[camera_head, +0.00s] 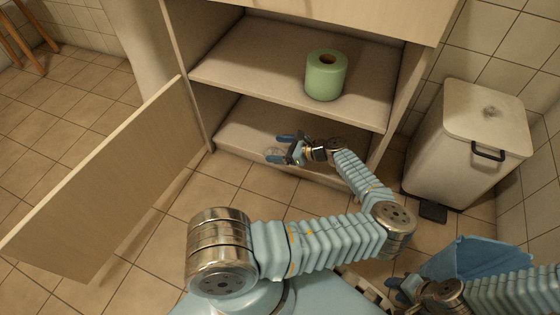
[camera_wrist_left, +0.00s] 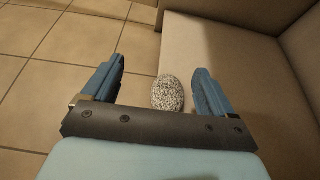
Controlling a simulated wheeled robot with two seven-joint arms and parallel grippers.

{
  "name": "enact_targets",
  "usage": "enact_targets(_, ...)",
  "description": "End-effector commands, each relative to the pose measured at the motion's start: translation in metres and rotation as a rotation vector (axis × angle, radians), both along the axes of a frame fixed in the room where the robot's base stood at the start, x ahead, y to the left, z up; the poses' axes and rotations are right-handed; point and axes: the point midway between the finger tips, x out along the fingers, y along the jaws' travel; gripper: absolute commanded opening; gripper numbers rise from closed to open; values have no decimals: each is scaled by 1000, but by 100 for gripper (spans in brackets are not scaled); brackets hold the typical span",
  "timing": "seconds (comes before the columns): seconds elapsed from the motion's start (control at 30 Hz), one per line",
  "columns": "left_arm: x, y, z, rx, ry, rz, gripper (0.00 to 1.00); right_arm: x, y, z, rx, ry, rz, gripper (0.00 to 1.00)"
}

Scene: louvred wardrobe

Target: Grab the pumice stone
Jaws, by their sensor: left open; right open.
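The pumice stone (camera_wrist_left: 168,93) is a speckled grey-white oval at the front edge of the wardrobe's lower shelf (camera_wrist_left: 225,60). It is between the open fingers of my left gripper (camera_wrist_left: 160,80) in the left wrist view, closer to the right-hand finger, with no clear contact. In the head view the stone (camera_head: 272,152) is small and pale, and my left gripper (camera_head: 279,148) reaches it at the lower compartment. My right gripper (camera_head: 397,290) is open at the bottom right, partly hidden by its arm, away from the stone.
A green paper roll (camera_head: 326,75) stands on the shelf above. An open door (camera_head: 110,190) swings out at the left. A pale pedal bin (camera_head: 465,150) stands at the right. A blue object (camera_head: 475,257) is beside my right arm. Tiled floor lies in front.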

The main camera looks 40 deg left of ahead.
Motion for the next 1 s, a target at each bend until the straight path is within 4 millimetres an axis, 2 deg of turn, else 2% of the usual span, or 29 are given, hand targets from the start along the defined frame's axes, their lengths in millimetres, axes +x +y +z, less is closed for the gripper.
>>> enact_targets(0.03,-6,-6,15,2,-2,-1,86,0,0,8,0,1,0,43)
enact_targets(0.13,-18,-17,34,2,-2,-1,86,-1,0,14,0,2,2,43)
enact_targets(0.4,-60,-56,57,-1,-1,-2,86,-1,1,22,2,5,3,43)
enact_targets(0.63,-80,-74,68,0,1,-1,86,-1,1,26,2,6,4,43)
enact_targets(1.0,-85,-77,69,0,0,0,86,-2,1,26,2,7,4,43)
